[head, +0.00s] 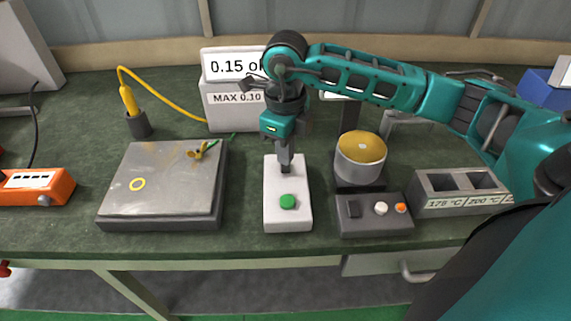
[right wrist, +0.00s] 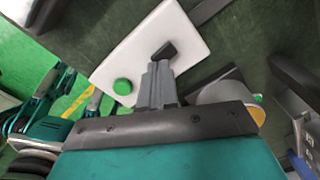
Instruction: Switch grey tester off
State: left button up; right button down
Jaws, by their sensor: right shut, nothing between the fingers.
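A light grey-white box (head: 286,216), which looks like the tester, lies flat on the bench with a green round button or lamp (head: 288,201) near its front end. A small dark switch sits toward its back end; it shows in the right wrist view (right wrist: 163,51). My right gripper (head: 285,164) points down over that switch, shut and empty. Its tips are at or very close to the switch; I cannot tell whether they touch it. The switch's tilt is unclear. The right wrist view also shows the box (right wrist: 185,40) and green button (right wrist: 122,86). My left gripper is not in view.
A grey plate (head: 165,180) lies left of the box. A dark heater unit (head: 375,222) with a metal cup (head: 360,163) stands close on the right, beside a labelled tray (head: 460,201). A meter (head: 236,112) stands behind. An orange box (head: 40,198) is far left.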

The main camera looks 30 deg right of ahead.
aim_at(286, 169)
jog(key=shift+f+b, duration=0.4)
jog(key=shift+f, duration=0.1)
jog(key=shift+f+b, duration=0.55)
jog(key=shift+f, duration=0.15)
dwell(0.3)
jog(key=shift+s+r, duration=0.1)
jog(key=shift+r+p, duration=2.4)
jog(key=shift+r, duration=1.1)
jog(key=shift+f, duration=0.1)
